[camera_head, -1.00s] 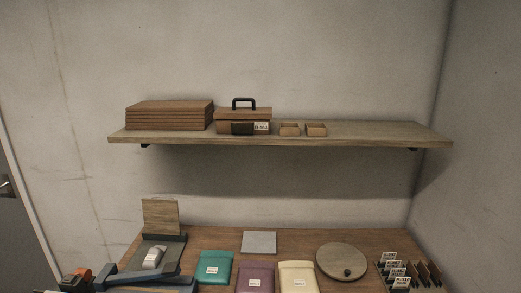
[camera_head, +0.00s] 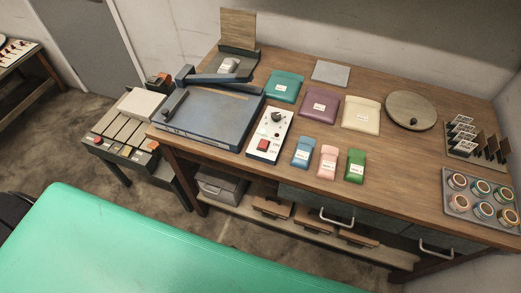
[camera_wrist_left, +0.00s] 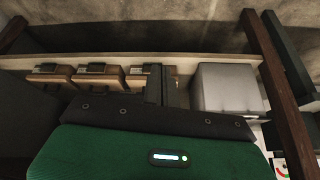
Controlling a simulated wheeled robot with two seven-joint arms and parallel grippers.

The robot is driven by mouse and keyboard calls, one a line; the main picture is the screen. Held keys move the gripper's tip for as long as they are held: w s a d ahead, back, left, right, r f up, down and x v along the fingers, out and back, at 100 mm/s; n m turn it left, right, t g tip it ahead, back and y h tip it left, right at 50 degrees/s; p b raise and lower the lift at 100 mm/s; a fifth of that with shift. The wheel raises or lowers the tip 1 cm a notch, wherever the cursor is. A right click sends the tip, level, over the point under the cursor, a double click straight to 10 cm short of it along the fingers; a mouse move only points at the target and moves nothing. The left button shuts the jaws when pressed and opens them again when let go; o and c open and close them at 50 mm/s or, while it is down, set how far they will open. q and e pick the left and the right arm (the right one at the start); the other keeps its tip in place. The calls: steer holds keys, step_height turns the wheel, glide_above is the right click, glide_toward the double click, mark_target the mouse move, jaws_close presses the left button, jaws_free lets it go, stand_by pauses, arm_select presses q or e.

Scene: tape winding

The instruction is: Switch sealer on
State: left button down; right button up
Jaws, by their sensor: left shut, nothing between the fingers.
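The sealer (camera_head: 208,118) is a flat blue-grey machine with a lever arm, at the left end of the wooden table in the head view. Right of it lies a white control box (camera_head: 268,135) with a black knob (camera_head: 277,117) at its top and a red switch (camera_head: 263,145) lower down, between small ON and OFF marks. I cannot tell the switch position. In the left wrist view my left gripper (camera_wrist_left: 161,88) is shut and empty, its dark fingers close together, with the under-table shelf behind. The head view shows neither gripper, and my right gripper is in no view.
Flat pouches (camera_head: 319,106) and small packets (camera_head: 328,162) lie right of the control box. Below the tabletop, a grey box (camera_wrist_left: 228,88) and brown boxes (camera_wrist_left: 98,74) stand on a shelf.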

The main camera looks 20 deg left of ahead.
arm_select(q)
steer(key=w+d+r+t+b, duration=0.2)
steer(key=w+r, duration=0.5)
steer(key=r, duration=0.3)
steer(key=w+d+r+t+b, duration=0.2)
steer(key=w+r+t, duration=0.1)
steer(key=w+r, duration=0.5)
steer(key=r, duration=0.5)
steer(key=w+r+t+b, duration=0.1)
steer(key=r, duration=0.4)
steer(key=r+n+t, duration=0.1)
steer(key=r, duration=0.4)
steer(key=shift+w+b, duration=0.35)
steer(key=shift+w, duration=0.05)
step_height(320, 180, up, 13)
steer(key=s+a+n+t+b, duration=0.1)
steer(key=a+t, duration=0.1)
steer(key=shift+s+t+b, duration=0.3)
steer(key=shift+s, duration=0.05)
steer(key=shift+w, duration=0.1)
steer(key=p, duration=0.2)
glide_above(260, 154)
steer(key=shift+s+f, duration=0.2)
steer(key=shift+f, duration=0.95)
steer(key=f, duration=0.2)
steer(key=shift+w+f, duration=0.25)
steer(key=shift+f, duration=0.95)
